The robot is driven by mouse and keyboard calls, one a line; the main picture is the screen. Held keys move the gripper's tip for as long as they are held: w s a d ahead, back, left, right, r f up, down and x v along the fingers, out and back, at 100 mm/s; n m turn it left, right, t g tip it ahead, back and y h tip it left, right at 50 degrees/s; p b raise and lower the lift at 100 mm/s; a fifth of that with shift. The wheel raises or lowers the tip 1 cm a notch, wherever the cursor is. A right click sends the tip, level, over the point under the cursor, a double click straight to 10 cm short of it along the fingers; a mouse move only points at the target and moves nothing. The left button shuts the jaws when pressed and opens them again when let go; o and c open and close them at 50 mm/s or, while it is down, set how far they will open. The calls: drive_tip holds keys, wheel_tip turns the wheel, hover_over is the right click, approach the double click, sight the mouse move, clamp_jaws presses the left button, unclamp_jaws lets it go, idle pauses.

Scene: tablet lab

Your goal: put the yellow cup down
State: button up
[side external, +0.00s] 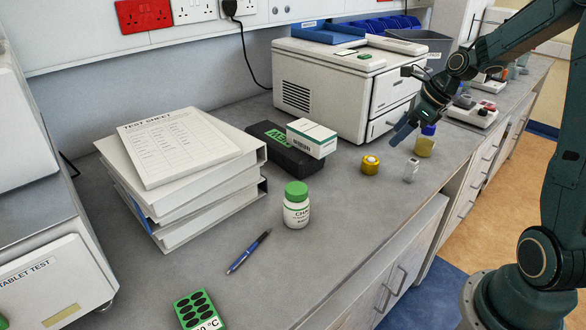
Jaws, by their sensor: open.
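The small yellow cup (370,165) stands upright on the grey bench, near the front edge right of the middle. My gripper (402,134) is above and to the right of it, tilted down to the left, with clear space between them in the picture. The gripper is open and I see nothing held in it. The far finger is hard to make out at this size.
A small clear vial (411,170) and a blue-capped bottle of yellow liquid (425,146) stand right of the cup. A white box (312,138) lies on a black case behind it. A green-capped bottle (296,207) stands left.

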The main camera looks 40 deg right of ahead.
drive_tip(key=s+a+r+n+h, duration=0.1)
drive_tip(key=s+a+r+n, duration=0.25)
drive_tip(key=a+n, duration=0.4)
drive_tip(key=s+a+r+n+h, duration=0.1)
drive_tip(key=s+a+r+n, duration=0.2)
drive_tip(key=a+r+n, duration=0.4)
drive_tip(key=s+a+n, duration=0.5)
drive_tip(key=s+n, duration=0.8)
drive_tip(key=n, duration=0.3)
drive_tip(key=shift+a+f+n, duration=0.15)
drive_tip(key=shift+a+n, duration=0.05)
drive_tip(key=shift+n, duration=0.15)
